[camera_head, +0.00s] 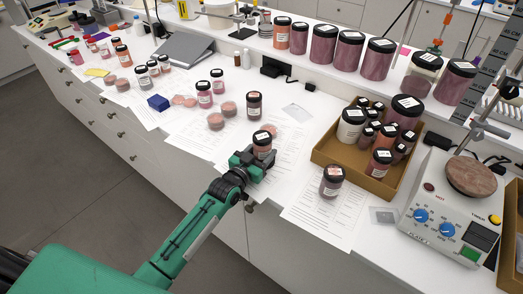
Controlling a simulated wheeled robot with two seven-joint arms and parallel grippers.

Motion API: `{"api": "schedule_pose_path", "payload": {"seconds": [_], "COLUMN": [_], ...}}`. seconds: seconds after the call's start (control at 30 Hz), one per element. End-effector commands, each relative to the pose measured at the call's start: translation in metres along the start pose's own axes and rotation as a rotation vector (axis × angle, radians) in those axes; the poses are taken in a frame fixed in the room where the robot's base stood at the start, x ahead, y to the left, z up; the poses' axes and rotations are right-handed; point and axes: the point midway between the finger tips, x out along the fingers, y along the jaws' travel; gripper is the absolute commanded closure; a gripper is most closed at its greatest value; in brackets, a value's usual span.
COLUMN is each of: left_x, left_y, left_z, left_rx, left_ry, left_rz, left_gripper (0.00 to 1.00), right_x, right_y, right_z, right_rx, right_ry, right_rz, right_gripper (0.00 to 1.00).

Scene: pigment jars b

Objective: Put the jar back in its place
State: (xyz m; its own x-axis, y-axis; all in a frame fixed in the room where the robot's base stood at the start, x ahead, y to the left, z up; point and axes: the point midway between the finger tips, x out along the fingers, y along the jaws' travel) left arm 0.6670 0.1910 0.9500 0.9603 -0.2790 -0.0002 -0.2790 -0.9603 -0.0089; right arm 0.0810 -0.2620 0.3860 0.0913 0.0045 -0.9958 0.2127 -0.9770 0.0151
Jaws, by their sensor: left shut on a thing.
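My left gripper (257,163) reaches in from the lower left over the bench's front edge. It is shut on a small jar (262,150) with a black lid and a pinkish-brown body. The jar is upright, beside printed sheets; whether its base touches the bench is hidden by the gripper. A similar jar (254,105) stands behind it on the sheets. Another jar (331,182) stands to the right on a sheet, in front of the cardboard tray (347,176). The tray holds several jars of different sizes. My right gripper is not in view.
Large pigment jars (376,60) line the raised back shelf. A hot plate stirrer (444,226) stands at the right.

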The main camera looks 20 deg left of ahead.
Motion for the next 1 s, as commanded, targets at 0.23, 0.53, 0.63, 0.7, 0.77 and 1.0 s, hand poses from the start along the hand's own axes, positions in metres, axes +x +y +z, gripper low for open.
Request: {"api": "schedule_pose_path", "payload": {"seconds": [0.23, 0.53, 0.63, 0.7, 0.77, 1.0], "left_x": [0.000, 0.000, 0.000, 0.000, -0.008, -0.053], "left_y": [0.000, 0.000, 0.000, 0.000, 0.000, -0.007], "left_z": [0.003, 0.003, 0.004, 0.006, 0.006, 0.010], "left_rx": [0.000, 0.000, 0.000, 0.000, 0.000, 0.002], "left_ry": [0.000, 0.000, 0.001, 0.001, 0.000, -0.001], "left_rz": [0.000, 0.000, 0.000, -0.001, -0.001, -0.001], "left_gripper": [0.33, 0.23, 0.23, 0.23, 0.23, 0.23], "right_x": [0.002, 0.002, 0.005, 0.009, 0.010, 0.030], "right_y": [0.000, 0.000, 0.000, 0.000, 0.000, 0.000], "right_z": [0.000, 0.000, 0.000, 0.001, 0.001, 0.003], "right_rx": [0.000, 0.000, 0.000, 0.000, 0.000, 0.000], "right_ry": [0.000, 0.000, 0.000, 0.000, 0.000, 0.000], "right_rz": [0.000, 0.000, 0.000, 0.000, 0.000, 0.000], "right_gripper": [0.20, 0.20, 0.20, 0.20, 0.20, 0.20]}}
